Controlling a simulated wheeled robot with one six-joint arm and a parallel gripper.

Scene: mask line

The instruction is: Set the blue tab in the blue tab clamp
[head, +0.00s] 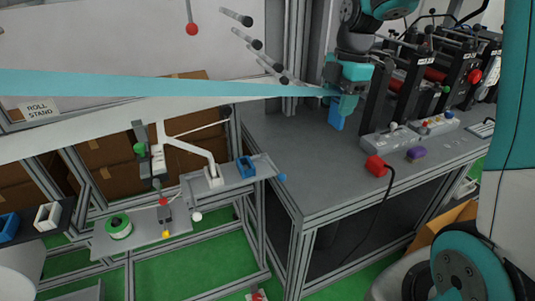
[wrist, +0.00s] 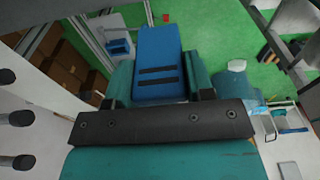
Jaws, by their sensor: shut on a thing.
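The blue tab (head: 336,118) is a flat blue block hanging below my gripper (head: 346,101), above the grey table. In the wrist view the tab (wrist: 160,48), with two dark strips across it, sits between the teal fingers of my gripper (wrist: 158,82), which is shut on it. A long light-blue band (head: 170,86) runs from the left edge to the gripper; its join with the tab is hidden. A blue holder (head: 246,167), which looks like the blue tab clamp, sits on the grey shelf left of the table, apart from the tab. A small blue piece (wrist: 118,46) shows in the wrist view.
The grey table (head: 300,165) is clear at its front left. A red-ended cable (head: 375,165), a purple block (head: 417,153) and switch boxes (head: 393,141) lie to the right, before black machines. A white arm (head: 195,152) and green spool (head: 118,226) stand left.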

